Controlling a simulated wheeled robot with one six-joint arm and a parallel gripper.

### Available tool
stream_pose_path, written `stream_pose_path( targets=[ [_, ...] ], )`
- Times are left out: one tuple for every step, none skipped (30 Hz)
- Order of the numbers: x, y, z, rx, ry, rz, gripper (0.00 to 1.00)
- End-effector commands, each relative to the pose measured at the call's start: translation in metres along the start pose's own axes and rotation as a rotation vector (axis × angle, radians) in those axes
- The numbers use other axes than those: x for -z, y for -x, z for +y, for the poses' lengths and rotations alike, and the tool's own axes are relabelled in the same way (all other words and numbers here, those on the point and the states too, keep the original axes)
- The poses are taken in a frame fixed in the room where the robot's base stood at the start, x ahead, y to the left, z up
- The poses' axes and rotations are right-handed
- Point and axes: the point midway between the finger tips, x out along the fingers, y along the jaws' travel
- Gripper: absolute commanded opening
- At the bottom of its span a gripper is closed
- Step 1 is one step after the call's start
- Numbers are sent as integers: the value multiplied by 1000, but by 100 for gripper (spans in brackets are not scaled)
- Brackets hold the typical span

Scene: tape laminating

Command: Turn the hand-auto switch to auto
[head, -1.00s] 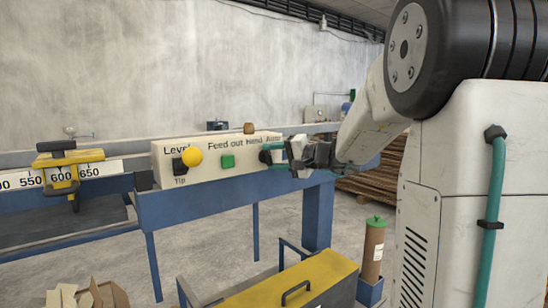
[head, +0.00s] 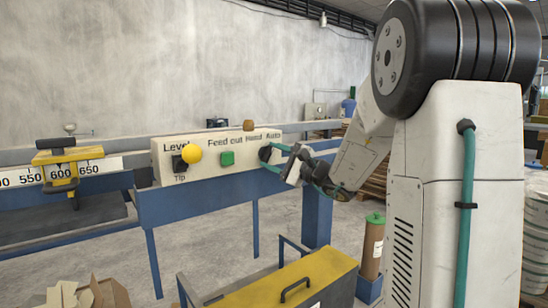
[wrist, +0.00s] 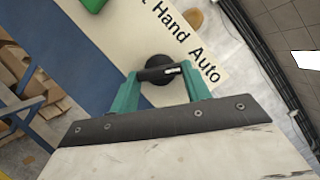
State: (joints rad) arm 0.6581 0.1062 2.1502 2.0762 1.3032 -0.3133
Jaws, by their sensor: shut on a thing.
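The hand-auto switch is a black round knob (wrist: 158,82) with a raised bar and a white mark at the bar's right end in the wrist view. The mark lies on the side near the word Auto; the exact setting is hard to tell. The knob also shows at the panel's right end in the head view (head: 265,153). My gripper (wrist: 160,75) has its two green fingers shut on the knob, one at each end of the bar. In the head view my gripper (head: 276,158) reaches the knob from the right and is tilted.
The cream panel (head: 215,143) also carries a yellow ball lever (head: 191,155) and a green feed-out button (head: 227,159). A blue frame (head: 200,200) runs below it. A yellow-topped box (head: 290,280) and a brown cylinder (head: 372,250) stand in front.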

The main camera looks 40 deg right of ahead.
Motion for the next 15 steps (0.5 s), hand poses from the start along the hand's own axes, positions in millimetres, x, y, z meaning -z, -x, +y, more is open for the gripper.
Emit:
stream_pose_path(
  targets=[
    [1, 0, 1, 7, -21, 2, 24],
    [1, 0, 1, 12, -31, 2, 24],
    [1, 0, 2, 17, -44, 2, 24],
    [1, 0, 2, 20, -52, 2, 24],
    [1, 0, 2, 22, -60, 2, 24],
    [1, 0, 2, 26, -68, 2, 24],
    [1, 0, 2, 28, -73, 2, 24],
    [1, 0, 2, 30, -77, 2, 24],
    [1, 0, 2, 33, -82, 2, 24],
    [1, 0, 2, 34, -85, 2, 24],
    [1, 0, 2, 35, -87, 2, 24],
    [1, 0, 2, 36, -90, 2, 24],
    [1, 0, 2, 36, -91, 2, 24],
    [1, 0, 2, 36, -92, 2, 24],
    [1, 0, 2, 36, -92, 2, 24]
  ],
)
